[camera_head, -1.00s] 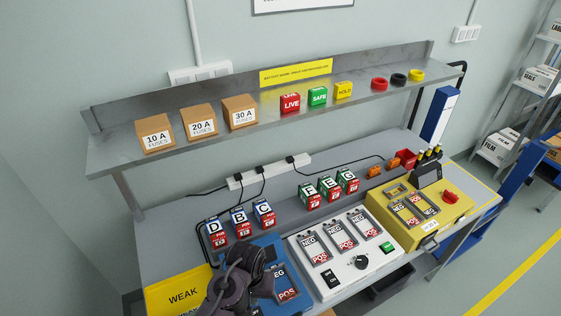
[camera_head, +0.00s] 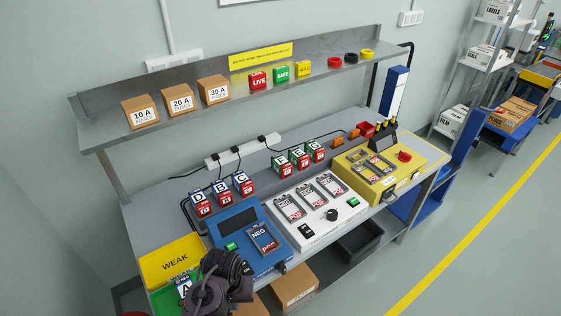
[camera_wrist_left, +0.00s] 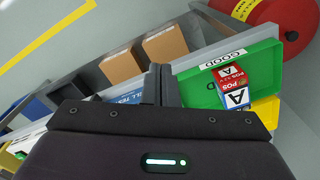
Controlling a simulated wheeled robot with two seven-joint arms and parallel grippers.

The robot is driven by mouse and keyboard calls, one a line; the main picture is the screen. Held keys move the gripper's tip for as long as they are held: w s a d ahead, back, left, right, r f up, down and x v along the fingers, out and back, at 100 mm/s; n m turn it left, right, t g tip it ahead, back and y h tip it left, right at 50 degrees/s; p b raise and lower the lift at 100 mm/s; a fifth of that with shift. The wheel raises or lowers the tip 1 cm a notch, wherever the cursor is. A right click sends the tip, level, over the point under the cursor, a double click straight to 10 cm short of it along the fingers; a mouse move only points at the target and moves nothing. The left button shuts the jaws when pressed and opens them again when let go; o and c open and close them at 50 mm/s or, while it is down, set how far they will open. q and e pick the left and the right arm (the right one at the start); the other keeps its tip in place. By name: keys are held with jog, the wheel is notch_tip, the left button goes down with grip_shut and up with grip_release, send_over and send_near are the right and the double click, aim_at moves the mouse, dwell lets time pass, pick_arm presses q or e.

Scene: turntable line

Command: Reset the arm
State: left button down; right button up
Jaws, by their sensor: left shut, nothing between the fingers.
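My left arm comes in at the bottom of the head view, and its dark left gripper (camera_head: 240,290) is at the bench's front edge, below the blue tester (camera_head: 222,243). In the left wrist view the left gripper's fingers (camera_wrist_left: 161,85) are together with nothing between them. A battery marked A (camera_wrist_left: 233,90) lies in a green tray (camera_wrist_left: 203,88) labelled GOOD, to the right of the fingers and apart from them. In the head view the battery is partly hidden behind my arm. My right gripper is not in view.
A yellow WEAK tray (camera_head: 160,268) lies at the bench's left. A white tester (camera_head: 283,230) and a yellow case (camera_head: 410,170) stand to the right. Batteries D, B and C (camera_head: 222,187) stand behind. Cardboard boxes (camera_head: 298,287) sit below the bench, and a red drum (camera_wrist_left: 275,15) is nearby.

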pick_arm(q)
jog(key=s+a+f+m+b, duration=0.1)
jog(key=s+a+f+b, duration=0.15)
jog(key=f, duration=0.65)
jog(key=s+a+f+b, duration=0.1)
jog(key=s+f+b, duration=0.15)
jog(key=f, duration=0.65)
jog(key=s+a+f+m+b, duration=0.1)
jog(key=s+f+b, duration=0.15)
jog(key=f, duration=0.75)
jog(key=s+a+f+b, duration=0.3)
jog(key=s+f, duration=0.7)
jog(key=s, duration=0.1)
jog(key=s+a+f+m+t+b, duration=0.1)
jog(key=s+a+f+b, duration=0.2)
jog(key=s+f, duration=0.7)
jog(key=shift+s+a, duration=0.3)
jog(key=shift+s, duration=0.2)
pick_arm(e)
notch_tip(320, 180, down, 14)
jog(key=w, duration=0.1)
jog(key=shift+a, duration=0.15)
pick_arm(q)
jog(key=shift+f, duration=0.1)
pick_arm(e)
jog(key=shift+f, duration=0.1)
